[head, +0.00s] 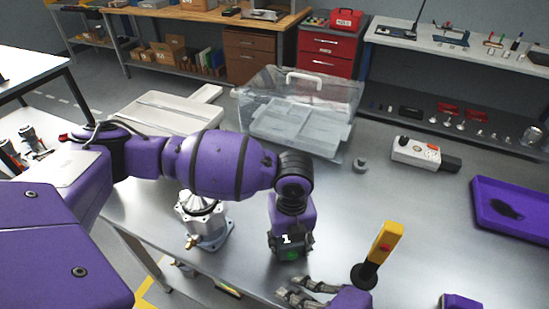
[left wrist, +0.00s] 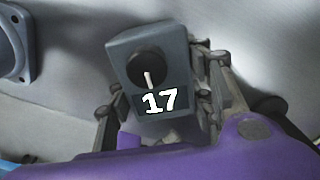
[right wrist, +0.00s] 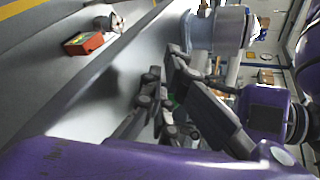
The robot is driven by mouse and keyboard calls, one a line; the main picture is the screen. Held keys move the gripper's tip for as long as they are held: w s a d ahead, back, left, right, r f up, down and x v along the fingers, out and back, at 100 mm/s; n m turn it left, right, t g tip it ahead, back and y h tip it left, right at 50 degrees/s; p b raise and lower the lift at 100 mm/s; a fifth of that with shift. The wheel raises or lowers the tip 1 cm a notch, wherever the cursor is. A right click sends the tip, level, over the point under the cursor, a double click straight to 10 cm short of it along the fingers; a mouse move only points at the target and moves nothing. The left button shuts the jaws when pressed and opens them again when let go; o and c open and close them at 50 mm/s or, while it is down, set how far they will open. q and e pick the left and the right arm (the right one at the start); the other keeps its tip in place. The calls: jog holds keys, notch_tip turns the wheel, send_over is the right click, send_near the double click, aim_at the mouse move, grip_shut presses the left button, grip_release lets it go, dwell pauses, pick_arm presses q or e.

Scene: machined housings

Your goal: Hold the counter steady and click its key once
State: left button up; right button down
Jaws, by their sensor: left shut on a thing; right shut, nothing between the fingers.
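The counter (left wrist: 178,60) is a small dark grey box with a round black knob bearing a white line and a display reading 17. In the head view the counter (head: 289,254) stands near the table's front edge, with a green spot on it. My left gripper (head: 290,236) reaches down from above and is shut on the counter, a finger on each side. My right gripper (head: 291,293) is shut and empty, in front of and below the counter in the head view. In the right wrist view its fingers (right wrist: 160,88) partly hide a green spot. Whether they touch the counter is unclear.
A metal housing (head: 207,222) stands left of the counter, under my left arm. A yellow-handled tool (head: 384,248) with a black base stands to the right. A clear bin (head: 305,105), a power strip (head: 415,153) and a purple tray (head: 487,217) lie farther off. The table between them is mostly clear.

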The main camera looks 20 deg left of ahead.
pick_arm(q)
jog(key=shift+r, duration=0.1)
pick_arm(e)
jog(key=shift+s+d, duration=0.65)
jog(key=shift+s, duration=0.35)
pick_arm(q)
jog(key=o, duration=1.4)
notch_tip(320, 180, up, 12)
